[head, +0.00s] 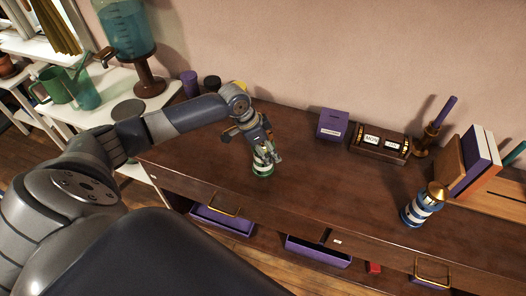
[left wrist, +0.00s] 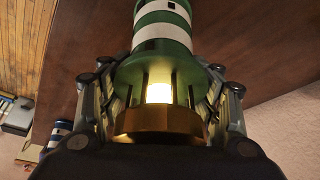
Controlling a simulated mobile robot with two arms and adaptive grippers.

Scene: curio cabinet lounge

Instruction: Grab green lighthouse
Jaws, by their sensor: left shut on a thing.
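The green and white striped lighthouse (left wrist: 163,35) fills the middle of the left wrist view, with a lit lamp and a brass-coloured cap. In the head view its green base (head: 263,170) shows on the dark wooden cabinet top, below my left gripper (head: 265,150). My left gripper (left wrist: 160,100) is shut on the lighthouse around its lantern part, a finger on each side. The lighthouse looks upright, and its upper part is hidden by the gripper in the head view. I cannot tell whether the base still touches the wood. My right gripper is in neither view.
A blue and white lighthouse (head: 420,205) with a gold top stands at the right on the cabinet top (head: 330,190). A purple box (head: 333,125), a calendar block (head: 380,143), a candle holder (head: 428,138) and books (head: 475,160) line the back. The middle is clear.

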